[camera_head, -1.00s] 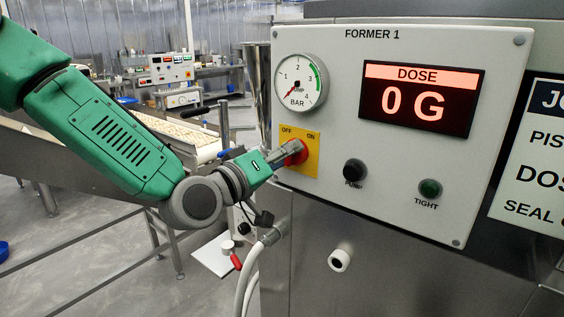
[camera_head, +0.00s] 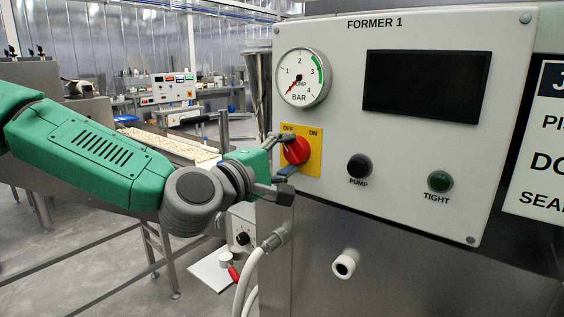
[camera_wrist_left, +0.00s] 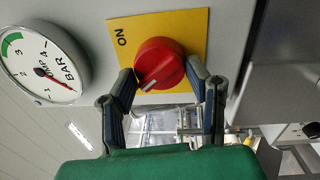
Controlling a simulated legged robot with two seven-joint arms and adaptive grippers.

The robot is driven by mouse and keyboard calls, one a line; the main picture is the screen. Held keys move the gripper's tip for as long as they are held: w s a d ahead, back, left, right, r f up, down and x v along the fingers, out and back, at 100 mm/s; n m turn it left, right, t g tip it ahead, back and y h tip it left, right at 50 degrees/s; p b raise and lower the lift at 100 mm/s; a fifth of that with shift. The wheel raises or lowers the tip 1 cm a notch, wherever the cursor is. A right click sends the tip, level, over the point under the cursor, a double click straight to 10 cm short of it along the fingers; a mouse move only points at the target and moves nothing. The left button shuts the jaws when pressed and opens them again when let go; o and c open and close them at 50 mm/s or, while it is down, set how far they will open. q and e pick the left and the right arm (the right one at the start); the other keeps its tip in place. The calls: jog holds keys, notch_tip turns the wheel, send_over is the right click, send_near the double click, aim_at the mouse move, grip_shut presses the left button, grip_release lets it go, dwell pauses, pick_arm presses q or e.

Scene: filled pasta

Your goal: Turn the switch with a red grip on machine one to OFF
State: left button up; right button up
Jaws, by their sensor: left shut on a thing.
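The red grip (camera_head: 296,151) of the switch sits on a yellow plate (camera_head: 313,165) at the lower left of the FORMER 1 panel (camera_head: 420,220). Its white mark points up and left toward OFF. In the wrist view the red grip (camera_wrist_left: 160,63) shows the mark on the side away from ON. My left gripper (camera_head: 282,160) is at the switch, shut on the red grip. Its fingers (camera_wrist_left: 162,85) lie on either side of the grip in the wrist view. The dose display (camera_head: 427,87) is dark. My right gripper is out of view.
A white nozzle (camera_head: 344,265) and a hose (camera_head: 247,280) are below. A conveyor (camera_head: 180,146) stands behind my left arm.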

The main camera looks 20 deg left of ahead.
pick_arm(q)
jog(key=shift+w+n, duration=0.25)
jog(key=shift+n, duration=0.35)
jog(key=shift+d+b, duration=0.1)
jog(key=shift+b, duration=0.2)
jog(key=o, duration=0.9)
jog(key=shift+o, duration=1.3)
jog(key=shift+w+f, duration=0.1)
jog(key=shift+w, duration=0.05)
jog(key=shift+w+d, duration=0.1)
jog(key=shift+d, duration=0.05)
jog(key=shift+s, duration=0.4)
jog(key=v, duration=0.6)
jog(key=shift+s+a+f, duration=0.15)
jog(key=shift+s+a, duration=0.15)
jog(key=shift+a, duration=0.05)
